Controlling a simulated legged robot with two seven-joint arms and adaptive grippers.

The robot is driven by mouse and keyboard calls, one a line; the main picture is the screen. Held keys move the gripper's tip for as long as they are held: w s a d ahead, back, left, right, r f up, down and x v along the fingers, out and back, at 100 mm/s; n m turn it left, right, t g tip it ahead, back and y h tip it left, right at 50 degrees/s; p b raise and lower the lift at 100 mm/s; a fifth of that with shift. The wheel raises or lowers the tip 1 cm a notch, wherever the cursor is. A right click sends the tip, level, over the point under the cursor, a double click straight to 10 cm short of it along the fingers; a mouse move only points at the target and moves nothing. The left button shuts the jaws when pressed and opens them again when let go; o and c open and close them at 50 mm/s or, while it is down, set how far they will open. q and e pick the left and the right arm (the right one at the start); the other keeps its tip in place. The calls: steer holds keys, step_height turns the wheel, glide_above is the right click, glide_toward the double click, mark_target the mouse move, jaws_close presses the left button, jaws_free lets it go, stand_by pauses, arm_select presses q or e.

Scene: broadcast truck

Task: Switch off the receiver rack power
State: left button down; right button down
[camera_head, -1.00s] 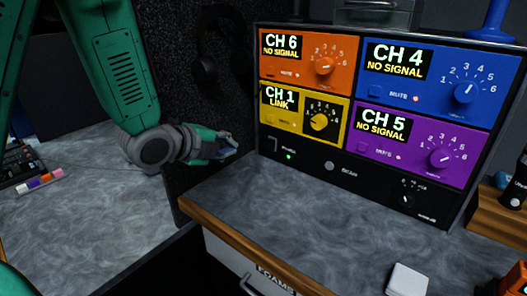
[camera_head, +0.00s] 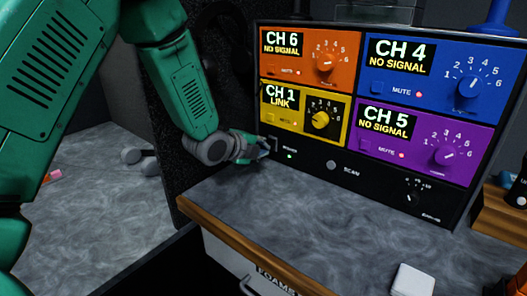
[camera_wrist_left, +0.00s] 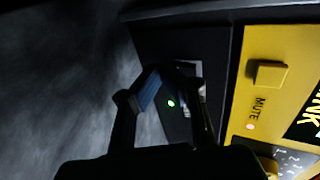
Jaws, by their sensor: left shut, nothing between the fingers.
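The receiver rack (camera_head: 345,165) is a black unit with orange, blue, yellow and purple channel panels, standing on the grey counter. Its power switch (camera_head: 273,144) is at the lower left of the front, beside a lit green light (camera_head: 289,156). My left gripper (camera_head: 264,149) is shut and empty, with its tips at the switch. In the left wrist view the fingertips (camera_wrist_left: 170,78) overlap the light-edged switch (camera_wrist_left: 190,70) and partly hide it; I cannot tell whether they touch it. The green light (camera_wrist_left: 171,103) glows between the fingers. My right gripper is not in view.
A yellow mute button (camera_wrist_left: 268,74) is close to the right of the fingers in the wrist view. A white block (camera_head: 411,281) lies on the counter (camera_head: 300,215) at the front right. A drawer with a handle (camera_head: 252,286) is below. The counter's middle is clear.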

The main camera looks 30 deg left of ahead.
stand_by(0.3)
arm_select(q)
steer(key=shift+w+f+b, duration=0.2)
steer(key=shift+f+b, duration=0.2)
steer(key=shift+b, duration=0.55)
steer(key=shift+r+t, duration=0.25)
steer(key=shift+t, duration=0.05)
steer(key=shift+r, duration=0.1)
steer(key=shift+r+p, duration=0.75)
steer(key=shift+p, duration=0.15)
